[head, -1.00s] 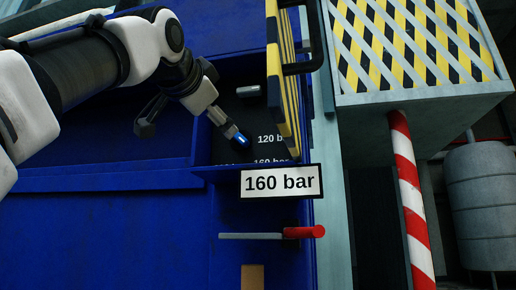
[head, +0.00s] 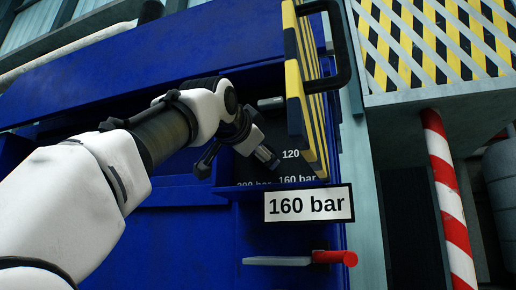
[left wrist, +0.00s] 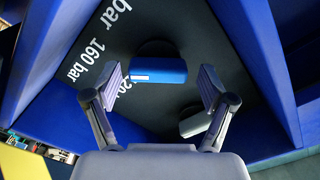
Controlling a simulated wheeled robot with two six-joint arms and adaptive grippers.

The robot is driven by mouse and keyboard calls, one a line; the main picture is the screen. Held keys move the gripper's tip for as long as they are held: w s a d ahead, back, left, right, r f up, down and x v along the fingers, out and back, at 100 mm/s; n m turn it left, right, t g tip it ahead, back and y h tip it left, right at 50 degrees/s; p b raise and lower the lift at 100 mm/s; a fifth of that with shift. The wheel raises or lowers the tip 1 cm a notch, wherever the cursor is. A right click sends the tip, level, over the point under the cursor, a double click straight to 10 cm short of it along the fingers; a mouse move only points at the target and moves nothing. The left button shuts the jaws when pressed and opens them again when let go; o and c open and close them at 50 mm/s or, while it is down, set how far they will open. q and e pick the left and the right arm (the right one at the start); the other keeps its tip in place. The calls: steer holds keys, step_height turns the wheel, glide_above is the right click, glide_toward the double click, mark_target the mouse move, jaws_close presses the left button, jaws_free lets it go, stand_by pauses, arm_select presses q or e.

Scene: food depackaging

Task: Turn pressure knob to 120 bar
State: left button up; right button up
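The pressure knob (left wrist: 158,70) is a blue bar with a white mark near its left end, on a dark panel. The left wrist view shows my left gripper (left wrist: 158,82) open, with one finger on each side of the knob and gaps between. In the head view, my left gripper (head: 268,160) reaches into the blue recess and hides the knob. Printed labels "120" (head: 290,154) and "160 bar" (head: 297,180) show on the panel, with "200 bar" partly covered. The display plate (head: 309,205) reads "160 bar". My right gripper is not in view.
A yellow-black striped door (head: 304,100) with a black handle stands open close to the gripper's right. A grey fitting (head: 271,102) sits on the panel above; blue walls enclose the recess. A red-tipped lever (head: 335,257) is below the display.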

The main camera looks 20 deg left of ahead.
arm_select(q)
steer(key=shift+s+d, duration=0.1)
steer(key=c, duration=0.7)
steer(key=shift+n, duration=0.3)
steer(key=shift+c, duration=0.2)
steer(key=shift+r+n+p, duration=0.15)
steer(key=shift+n+p, duration=0.25)
steer(key=shift+n, duration=0.1)
steer(key=n+p, duration=0.1)
steer(key=n, duration=0.2)
steer(key=shift+n, duration=0.4)
steer(key=shift+n+p, duration=0.55)
steer(key=shift+n, duration=1.15)
